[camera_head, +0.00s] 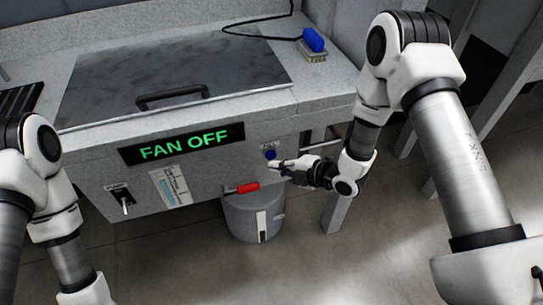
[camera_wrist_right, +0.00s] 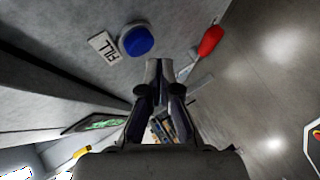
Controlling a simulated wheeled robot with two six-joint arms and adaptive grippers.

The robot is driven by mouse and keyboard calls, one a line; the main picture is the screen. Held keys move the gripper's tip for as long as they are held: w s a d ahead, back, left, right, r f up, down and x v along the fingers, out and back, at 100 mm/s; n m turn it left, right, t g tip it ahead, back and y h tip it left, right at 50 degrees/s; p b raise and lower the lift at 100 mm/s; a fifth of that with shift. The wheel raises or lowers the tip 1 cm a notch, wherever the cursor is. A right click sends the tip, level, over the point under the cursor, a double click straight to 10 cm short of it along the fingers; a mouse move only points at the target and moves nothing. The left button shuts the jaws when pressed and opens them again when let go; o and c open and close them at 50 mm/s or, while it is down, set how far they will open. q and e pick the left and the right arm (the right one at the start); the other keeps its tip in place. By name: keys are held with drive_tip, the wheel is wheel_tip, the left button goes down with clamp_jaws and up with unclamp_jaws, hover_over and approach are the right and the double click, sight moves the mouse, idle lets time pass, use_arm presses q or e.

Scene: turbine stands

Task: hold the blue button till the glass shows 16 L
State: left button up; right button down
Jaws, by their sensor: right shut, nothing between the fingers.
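The round blue button (camera_head: 270,154) is on the front panel of the grey bench, beside a small label. It also shows in the wrist view (camera_wrist_right: 137,40), where the label reads FILL. My right gripper (camera_head: 274,165) is shut and empty, its tips just below the button in the head view. In the wrist view the fingertips (camera_wrist_right: 160,65) lie beside the button, not over it; any contact is unclear. A pale upright strip (camera_head: 170,187) on the panel may be the glass; its reading is not legible. My left gripper is out of view.
A red handle (camera_head: 248,188) sticks out below the button, above a grey bucket (camera_head: 250,218). A FAN OFF sign (camera_head: 184,145) and a switch (camera_head: 122,200) are left on the panel. A brush with a blue top (camera_head: 314,42) is on the bench.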

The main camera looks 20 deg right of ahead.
drive_tip(key=s, duration=0.5)
drive_tip(key=shift+d+p, duration=0.1)
drive_tip(key=shift+p, duration=0.2)
idle(1.2)
drive_tip(key=s+d+f+m+g+h, duration=0.35)
drive_tip(key=s+f+m, duration=0.35)
drive_tip(key=s, duration=0.3)
drive_tip(key=s+d+f+m+g+h, duration=0.35)
drive_tip(key=s+f+m, duration=0.4)
drive_tip(key=s, duration=0.25)
drive_tip(key=s+d+m+g+h, duration=0.25)
drive_tip(key=s+m, duration=0.25)
drive_tip(key=m, duration=0.3)
wheel_tip(320, 180, up, 13)
drive_tip(key=p, duration=1.2)
drive_tip(key=shift+w+f+m+y, duration=0.15)
drive_tip(key=shift+m+y, duration=0.2)
drive_tip(key=shift+y, duration=0.1)
